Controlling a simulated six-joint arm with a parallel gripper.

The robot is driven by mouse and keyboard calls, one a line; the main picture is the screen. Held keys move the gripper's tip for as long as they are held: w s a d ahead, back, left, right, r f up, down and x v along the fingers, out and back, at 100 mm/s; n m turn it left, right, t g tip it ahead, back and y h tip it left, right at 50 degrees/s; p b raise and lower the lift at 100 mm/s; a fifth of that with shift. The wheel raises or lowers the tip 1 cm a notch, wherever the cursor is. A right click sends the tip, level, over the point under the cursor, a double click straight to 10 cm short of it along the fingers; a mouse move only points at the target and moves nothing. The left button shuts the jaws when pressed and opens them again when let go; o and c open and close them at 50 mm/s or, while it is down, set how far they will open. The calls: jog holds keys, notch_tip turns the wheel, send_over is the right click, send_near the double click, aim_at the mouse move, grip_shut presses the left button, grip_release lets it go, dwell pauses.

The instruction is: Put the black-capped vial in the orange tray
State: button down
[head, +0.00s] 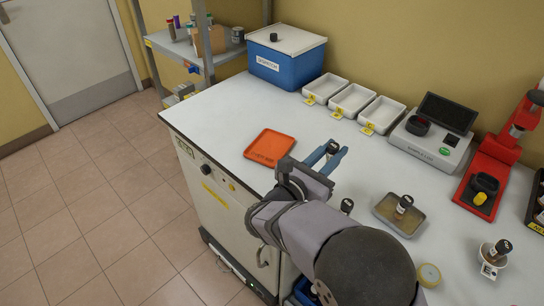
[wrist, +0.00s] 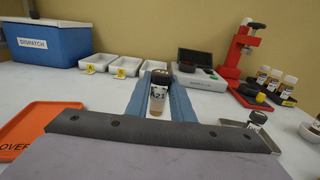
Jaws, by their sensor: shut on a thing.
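A vial with a black cap, a white label and brownish contents stands upright between the blue fingers of my gripper (head: 331,158). Its cap (head: 333,148) shows in the head view, and the vial (wrist: 157,100) shows more fully in the wrist view. My gripper is shut on this vial; whether its base touches the table I cannot tell. The flat orange tray (head: 269,147) lies empty on the white table, left of my gripper. Part of the tray (wrist: 40,122) with the letters "OVER" shows at the left of the wrist view.
A blue dispatch box (head: 285,66) and several white trays (head: 351,100) stand at the back. A scale (head: 430,145) and red press (head: 505,140) are to the right. A grey tray (head: 385,222) holds another black-capped vial (head: 403,206). The table between my gripper and the orange tray is clear.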

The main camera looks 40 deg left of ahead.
jog(key=s+a+r+n+g+y+b, duration=0.15)
jog(key=a+r+n+y+b, duration=0.35)
jog(key=a, duration=0.6)
jog(key=n+g+y, duration=0.1)
jog(key=g+y, duration=0.1)
jog(key=y, duration=0.2)
send_over(270, 158)
jog(key=shift+t, duration=0.25)
jog(key=shift+f+p, duration=0.6)
jog(key=shift+f, duration=4.8)
jog(key=shift+f, duration=0.15)
jog(key=c, duration=1.5)
grip_release()
jog(key=shift+c, duration=0.2)
